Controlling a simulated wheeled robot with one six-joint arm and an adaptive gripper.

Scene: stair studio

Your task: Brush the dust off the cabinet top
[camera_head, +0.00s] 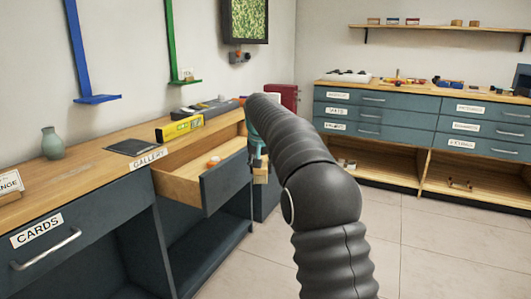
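The cabinet on the left has a long wooden top (94,171) over dark blue-grey drawers. I cannot make out dust on it. A dark flat rectangle (132,146) lies on the top; I cannot tell what it is. My dark ribbed arm reaches up from the lower right, and its far end is by the open drawer's front right corner. Beside that end hangs a small teal and tan thing (260,172), perhaps a brush; its shape is mostly hidden. My gripper's fingers cannot be made out, so its hold is unclear.
The drawer labelled GALLERY (224,183) is pulled out, with a small orange-and-white thing inside. Another cabinet (420,95) is at the back right. The floor between is clear.

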